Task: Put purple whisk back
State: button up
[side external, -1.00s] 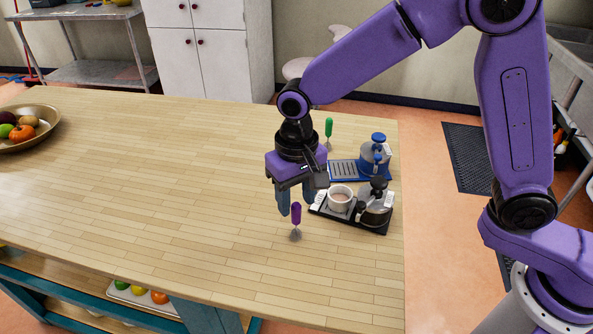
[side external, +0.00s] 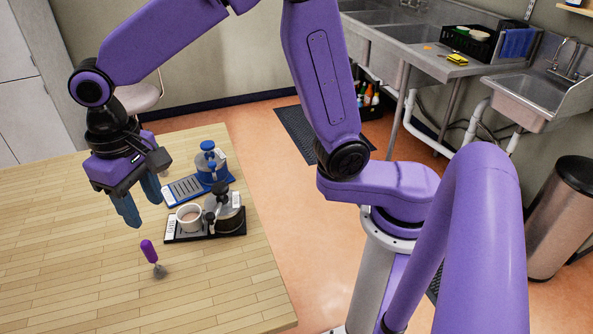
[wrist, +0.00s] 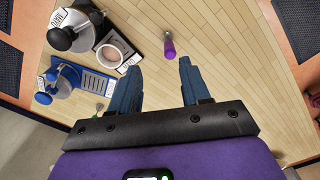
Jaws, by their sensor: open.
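The purple whisk (side external: 149,251) stands about upright on the wooden table, handle up. It also shows in the wrist view (wrist: 169,48), beyond the fingertips and between their lines. My gripper (side external: 143,208) is open and empty above the table. In the side view its fingertips are a little above and left of the whisk handle, apart from it. In the wrist view the two blue-grey fingers (wrist: 159,66) are spread wide. A black tray (side external: 175,239) holds a white cup (side external: 189,216) and a dark-topped pot (side external: 227,209), behind and right of the whisk.
A blue tray (side external: 185,189) with a blue-lidded pot (side external: 209,166) lies behind the black one. A green whisk (wrist: 99,107) stands near the blue tray in the wrist view; my gripper seems to hide it in the side view. The table (side external: 60,290) left of the purple whisk is clear.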

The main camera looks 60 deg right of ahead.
jog(key=s+d+f+n, duration=0.2)
jog(key=s+d+n, duration=0.9)
jog(key=s+d, duration=0.9)
jog(key=shift+s+d+f, duration=0.25)
jog(key=shift+s+d, duration=0.05)
jog(key=shift+s, duration=0.45)
